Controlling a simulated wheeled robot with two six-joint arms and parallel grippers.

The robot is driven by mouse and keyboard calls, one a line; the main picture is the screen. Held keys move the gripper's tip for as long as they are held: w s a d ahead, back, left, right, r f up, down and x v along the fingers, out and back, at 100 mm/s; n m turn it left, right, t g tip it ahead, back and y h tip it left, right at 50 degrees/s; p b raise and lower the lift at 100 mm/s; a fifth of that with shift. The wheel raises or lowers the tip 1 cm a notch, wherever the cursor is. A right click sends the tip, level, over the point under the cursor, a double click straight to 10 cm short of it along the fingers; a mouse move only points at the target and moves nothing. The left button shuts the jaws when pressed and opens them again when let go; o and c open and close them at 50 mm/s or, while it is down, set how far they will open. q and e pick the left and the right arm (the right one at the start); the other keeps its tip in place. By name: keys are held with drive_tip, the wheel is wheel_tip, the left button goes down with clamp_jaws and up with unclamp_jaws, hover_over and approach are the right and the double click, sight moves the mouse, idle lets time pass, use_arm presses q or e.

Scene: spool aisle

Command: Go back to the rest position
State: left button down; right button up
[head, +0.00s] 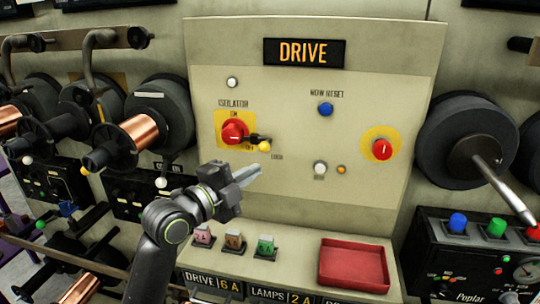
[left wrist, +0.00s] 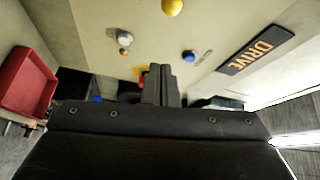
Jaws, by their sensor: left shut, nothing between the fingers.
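My left gripper (head: 245,177) is in front of the lower left part of the drive panel (head: 290,105), below the red isolator knob (head: 233,132). Its fingers are shut with nothing between them, and they also show shut in the left wrist view (left wrist: 160,84). The left arm comes up from the bottom of the head view. A small yellow-tipped lever (head: 264,146) sticks out beside the isolator knob, clear of the fingers in the picture. My right gripper is not in view.
A red tray (head: 353,284) sits on the ledge below the panel, beside several coloured fuse blocks (head: 234,241). Copper spools (head: 130,135) stick out on the left. A dark spool with a rod (head: 485,160) and a control box (head: 470,250) are on the right.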

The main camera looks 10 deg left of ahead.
use_arm(q)
drive_tip(key=s+a+f+n+g+y, duration=0.35)
drive_tip(key=s+f+n, duration=0.3)
drive_tip(key=f, duration=0.55)
drive_tip(key=s+a+f+n+g+y, duration=0.2)
drive_tip(key=s+a+f+n+y, duration=0.35)
drive_tip(key=f, duration=0.75)
drive_tip(key=s+a+f+n+g+y, duration=0.1)
drive_tip(key=s+a+f+n+g, duration=0.15)
drive_tip(key=s, duration=0.55)
drive_tip(key=s+a+f+n+g, duration=0.1)
drive_tip(key=s+f+n+g, duration=0.1)
drive_tip(key=s+f+n, duration=0.35)
drive_tip(key=s+a+f+n+g+y, duration=0.1)
drive_tip(key=s+a+f+n+g, duration=0.1)
drive_tip(key=s, duration=0.7)
wheel_tip(320, 180, down, 26)
drive_tip(key=s+a+g, duration=0.1)
drive_tip(key=a, duration=0.1)
drive_tip(key=s+d+f+g, duration=0.1)
drive_tip(key=s+f, duration=1.3)
drive_tip(key=s, duration=0.1)
drive_tip(key=shift+d+g+h, duration=0.25)
drive_tip(key=shift+g+h, duration=0.05)
